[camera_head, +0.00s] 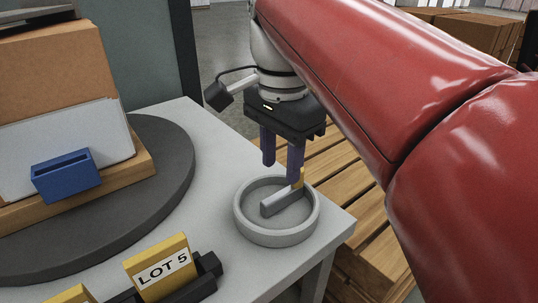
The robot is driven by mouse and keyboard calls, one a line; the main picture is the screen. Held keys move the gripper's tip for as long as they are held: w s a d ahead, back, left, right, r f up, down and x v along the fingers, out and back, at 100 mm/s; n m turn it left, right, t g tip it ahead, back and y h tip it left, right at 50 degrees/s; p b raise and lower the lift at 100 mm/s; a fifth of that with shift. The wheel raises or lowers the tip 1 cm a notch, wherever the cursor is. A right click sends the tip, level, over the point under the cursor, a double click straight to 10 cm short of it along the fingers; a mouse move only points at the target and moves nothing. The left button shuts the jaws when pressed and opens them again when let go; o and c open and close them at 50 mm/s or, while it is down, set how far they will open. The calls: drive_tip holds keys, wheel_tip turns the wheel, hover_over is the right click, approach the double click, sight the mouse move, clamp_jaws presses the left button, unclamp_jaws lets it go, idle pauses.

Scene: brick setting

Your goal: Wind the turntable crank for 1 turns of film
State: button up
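The crank is a grey bar (281,201) lying inside a round, shallow grey dish (272,237) near the table's right corner. A small yellow knob (301,175) stands at the bar's far right end. My gripper (282,173) points down over the far side of the dish. Its two purple fingers are apart, with a visible gap between them. The right finger overlaps the knob in the picture and partly hides it; I cannot tell if they touch. The turntable (174,170) is a dark grey disc at left, bearing a wooden board with a brown carton and a white sheet.
A blue slotted holder (66,177) is on the turntable's load. Wooden pallets (335,165) lie beyond the table's right edge. Table top (205,205) is clear between disc and dish.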

sight(276, 196)
drive_tip(key=shift+w+a, duration=0.2)
drive_tip(key=shift+w, duration=0.05)
drive_tip(key=shift+f+m, duration=0.25)
drive_tip(key=shift+m, duration=0.05)
wheel_tip(276, 196, down, 7)
drive_tip(key=shift+s+r+b, duration=0.1)
drive_tip(key=shift+r+b, duration=0.05)
drive_tip(key=shift+b, duration=0.95)
clamp_jaws()
